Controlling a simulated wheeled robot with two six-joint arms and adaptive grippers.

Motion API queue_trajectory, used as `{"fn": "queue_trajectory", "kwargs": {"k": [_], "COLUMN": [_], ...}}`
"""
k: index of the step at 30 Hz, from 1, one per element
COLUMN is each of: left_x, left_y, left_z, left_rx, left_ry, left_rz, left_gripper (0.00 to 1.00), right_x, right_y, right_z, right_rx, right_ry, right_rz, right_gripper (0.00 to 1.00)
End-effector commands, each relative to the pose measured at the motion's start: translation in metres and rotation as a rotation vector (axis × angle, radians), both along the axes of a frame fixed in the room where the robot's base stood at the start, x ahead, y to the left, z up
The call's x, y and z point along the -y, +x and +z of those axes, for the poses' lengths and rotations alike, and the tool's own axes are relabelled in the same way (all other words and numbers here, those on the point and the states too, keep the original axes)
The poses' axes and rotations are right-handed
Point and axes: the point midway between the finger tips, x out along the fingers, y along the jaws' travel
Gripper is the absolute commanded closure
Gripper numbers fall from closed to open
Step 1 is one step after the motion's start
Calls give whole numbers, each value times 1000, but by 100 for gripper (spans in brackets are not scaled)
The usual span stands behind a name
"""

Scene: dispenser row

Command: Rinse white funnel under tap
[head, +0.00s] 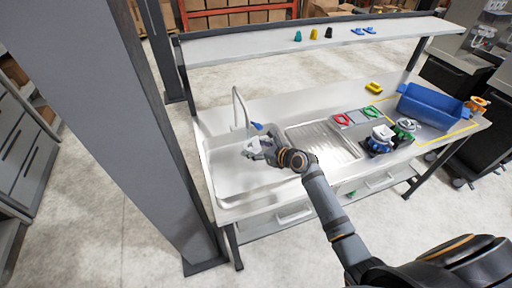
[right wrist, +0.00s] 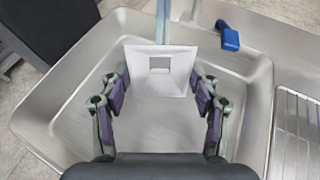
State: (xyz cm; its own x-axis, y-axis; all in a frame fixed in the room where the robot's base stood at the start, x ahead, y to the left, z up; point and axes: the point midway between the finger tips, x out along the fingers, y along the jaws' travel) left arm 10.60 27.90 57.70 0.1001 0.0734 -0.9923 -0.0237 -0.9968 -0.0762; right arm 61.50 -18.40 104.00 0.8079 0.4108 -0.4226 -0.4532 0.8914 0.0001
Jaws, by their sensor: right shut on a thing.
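My right gripper (head: 254,148) is over the sink basin (head: 228,178) in the head view. In the right wrist view the right gripper (right wrist: 160,88) is shut on the white funnel (right wrist: 140,74), a square white piece with a square opening in its middle. The funnel is held over the basin, close to the tap (head: 238,104). The tap's pipe shows behind the funnel in the right wrist view (right wrist: 163,20). Whether water runs cannot be made out. A blue tap handle (right wrist: 229,36) sits to the right of the tap. My left gripper is not in view.
A ribbed drainboard (head: 322,143) lies right of the sink. Further right are red and green rings, a blue-and-white dispenser part (head: 381,138), a green-and-white one and a blue bin (head: 430,107). A shelf (head: 300,42) with small coloured items runs above. A grey pillar (head: 115,110) stands left.

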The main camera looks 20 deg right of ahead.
Motion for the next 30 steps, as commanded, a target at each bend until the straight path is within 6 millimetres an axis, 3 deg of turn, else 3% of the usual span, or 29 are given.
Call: {"fn": "queue_trajectory", "kwargs": {"k": [3,17,23,30], "left_x": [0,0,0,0], "left_y": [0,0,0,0], "left_z": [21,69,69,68], "left_rx": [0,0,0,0], "left_ry": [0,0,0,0], "left_rz": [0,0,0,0], "left_gripper": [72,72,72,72], "right_x": [0,2,3,3], "right_y": [-14,-67,-85,-87], "right_z": [9,17,15,15], "right_rx": [-3,-3,-1,0], "right_ry": [0,-1,0,0], "right_rz": [0,0,0,0], "right_gripper": [59,59,59,59]}}
